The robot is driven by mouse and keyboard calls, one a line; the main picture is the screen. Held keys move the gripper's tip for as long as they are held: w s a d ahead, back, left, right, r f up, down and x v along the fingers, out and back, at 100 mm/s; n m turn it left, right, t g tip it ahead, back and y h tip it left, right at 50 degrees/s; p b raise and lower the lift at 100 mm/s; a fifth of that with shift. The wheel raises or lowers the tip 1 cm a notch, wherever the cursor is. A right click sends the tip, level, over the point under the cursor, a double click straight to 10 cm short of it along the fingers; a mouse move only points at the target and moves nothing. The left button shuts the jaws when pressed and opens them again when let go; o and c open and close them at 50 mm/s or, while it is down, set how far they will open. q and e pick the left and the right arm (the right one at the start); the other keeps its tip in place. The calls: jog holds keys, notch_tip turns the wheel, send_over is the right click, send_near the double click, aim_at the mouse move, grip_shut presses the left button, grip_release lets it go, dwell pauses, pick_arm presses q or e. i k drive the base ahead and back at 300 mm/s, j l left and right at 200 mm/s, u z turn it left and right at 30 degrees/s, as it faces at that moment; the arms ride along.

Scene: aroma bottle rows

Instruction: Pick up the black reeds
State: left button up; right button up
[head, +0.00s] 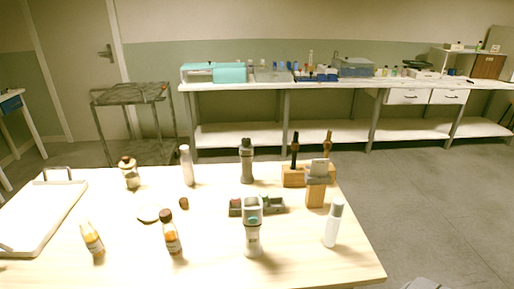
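The black reeds (295,148) stand upright as a thin dark bundle in a wooden block holder (291,178) at the back right of the table. A brown bundle of reeds (328,142) stands close to their right, partly hidden by a grey-topped wooden piece (316,190) in front. Neither of my grippers can be made out in the head view, and nothing is seen touching the black reeds.
The light wooden table (120,262) also holds a white tray (62,215), amber bottles (171,238), white bottles (333,226), a grey bottle (246,163) and a grey-and-white device (252,238). The front right tabletop is clear.

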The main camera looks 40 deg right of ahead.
aim_at(294, 143)
jog(key=z, duration=1.55)
